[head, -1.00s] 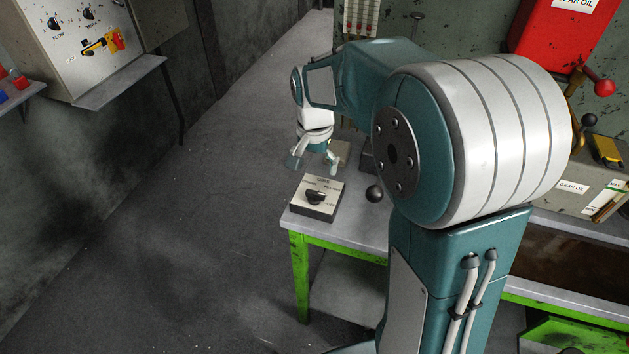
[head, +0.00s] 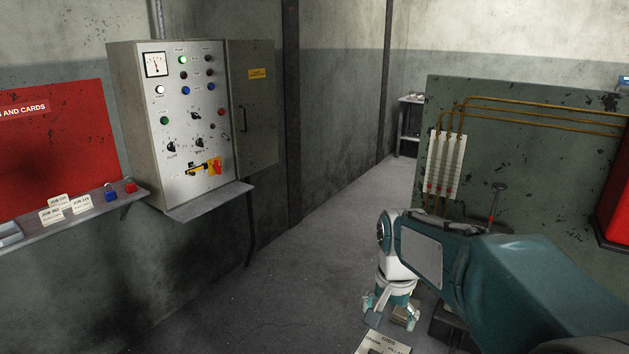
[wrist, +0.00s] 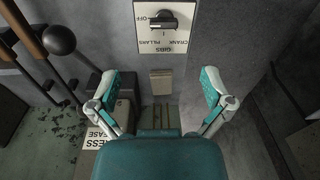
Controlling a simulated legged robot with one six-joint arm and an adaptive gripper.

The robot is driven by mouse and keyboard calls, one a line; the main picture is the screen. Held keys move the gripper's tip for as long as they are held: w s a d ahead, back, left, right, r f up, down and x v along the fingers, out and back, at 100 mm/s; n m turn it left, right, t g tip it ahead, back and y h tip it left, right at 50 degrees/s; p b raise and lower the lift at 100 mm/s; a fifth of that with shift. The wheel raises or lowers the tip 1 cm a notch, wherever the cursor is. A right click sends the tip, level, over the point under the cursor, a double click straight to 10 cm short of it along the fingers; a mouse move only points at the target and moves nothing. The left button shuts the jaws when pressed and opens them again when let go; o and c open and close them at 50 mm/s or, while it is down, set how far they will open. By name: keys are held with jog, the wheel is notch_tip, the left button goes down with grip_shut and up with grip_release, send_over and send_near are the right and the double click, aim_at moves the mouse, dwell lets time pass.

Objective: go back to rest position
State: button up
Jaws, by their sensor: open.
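My gripper (head: 386,312) is at the lower right in the head view, pointing down with its fingers spread. In the wrist view my gripper (wrist: 160,88) shows two teal-tipped fingers wide apart with nothing held between them. The selector box marked GIBS, CRANK and PILLARS (head: 384,343) is cut off by the bottom edge of the head view, close by the gripper. In the wrist view the same box (wrist: 146,36) with its black knob lies beyond the fingertips.
A control cabinet (head: 180,125) with an open door hangs on the left wall above a small shelf. A card shelf (head: 100,212) is at far left. A green panel with brass pipes (head: 530,150) stands behind my arm. Levers with a black ball (wrist: 59,40) are left in the wrist view.

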jog(key=s+r+n+t, duration=0.2)
jog(key=s+n, duration=0.1)
jog(key=s, duration=0.6)
jog(key=s+r+n+t, duration=0.1)
jog(key=s+n+t, duration=0.2)
jog(key=s, duration=0.6)
jog(key=shift+s+r, duration=0.2)
jog(key=shift+r, duration=0.15)
